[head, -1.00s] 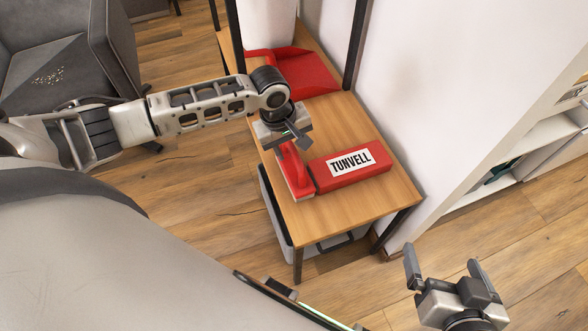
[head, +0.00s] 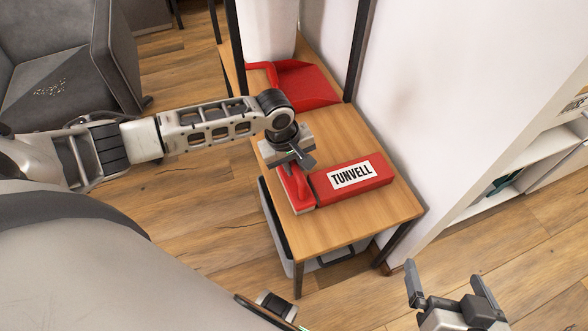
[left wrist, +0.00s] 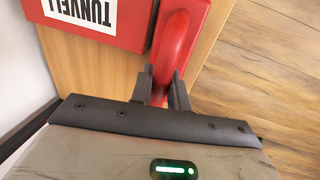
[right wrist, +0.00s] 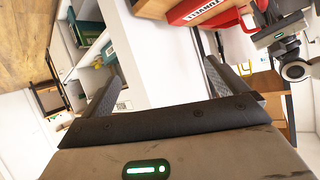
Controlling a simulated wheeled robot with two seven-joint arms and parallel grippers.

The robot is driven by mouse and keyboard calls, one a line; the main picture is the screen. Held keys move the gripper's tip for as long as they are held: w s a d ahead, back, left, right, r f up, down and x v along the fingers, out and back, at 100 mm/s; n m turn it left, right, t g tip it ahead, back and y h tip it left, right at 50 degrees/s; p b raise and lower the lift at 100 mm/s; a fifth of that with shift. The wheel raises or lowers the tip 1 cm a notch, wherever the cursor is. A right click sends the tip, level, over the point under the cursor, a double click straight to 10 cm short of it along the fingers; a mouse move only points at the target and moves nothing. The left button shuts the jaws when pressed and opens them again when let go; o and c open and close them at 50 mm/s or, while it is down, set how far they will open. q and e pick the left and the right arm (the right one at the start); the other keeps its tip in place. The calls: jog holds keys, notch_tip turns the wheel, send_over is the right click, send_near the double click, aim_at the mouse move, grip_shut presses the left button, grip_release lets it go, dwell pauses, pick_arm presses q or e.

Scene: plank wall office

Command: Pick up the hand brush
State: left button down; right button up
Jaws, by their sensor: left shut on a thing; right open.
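The red hand brush (head: 300,195) lies on the wooden side table (head: 330,225), along the left end of a red box. Its pale bristle edge shows at the front. My left gripper (head: 296,168) is over the brush from above and shut on its handle. In the left wrist view the red handle (left wrist: 176,40) runs between the two fingers of the left gripper (left wrist: 160,90). Part of the handle is hidden by the gripper in the head view. My right gripper (head: 446,285) is open and empty, off the table's front right, above the floor.
The red box (head: 330,193) labelled TUNVELL sits against the brush's right side. A grey bin (head: 275,220) stands under the table. A white wall borders the right.

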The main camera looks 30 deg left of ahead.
pick_arm(q)
jog(key=shift+r, duration=0.4)
notch_tip(320, 180, up, 2)
jog(key=shift+r+p, duration=0.15)
jog(key=shift+p, duration=0.4)
jog(key=s+a+r+p, duration=0.2)
jog(key=s+r+p, duration=0.2)
jog(key=s+r, duration=0.5)
jog(key=shift+s+a+r, duration=0.25)
jog(key=shift+s+r, duration=0.15)
jog(key=shift+s, duration=1.95)
pick_arm(e)
jog(key=shift+d+r+g, duration=0.1)
jog(key=shift+r+g, duration=0.2)
jog(key=shift+r, duration=0.7)
pick_arm(q)
jog(key=shift+w, duration=0.1)
pick_arm(e)
jog(key=shift+w+r, duration=0.1)
jog(key=shift+r, duration=0.05)
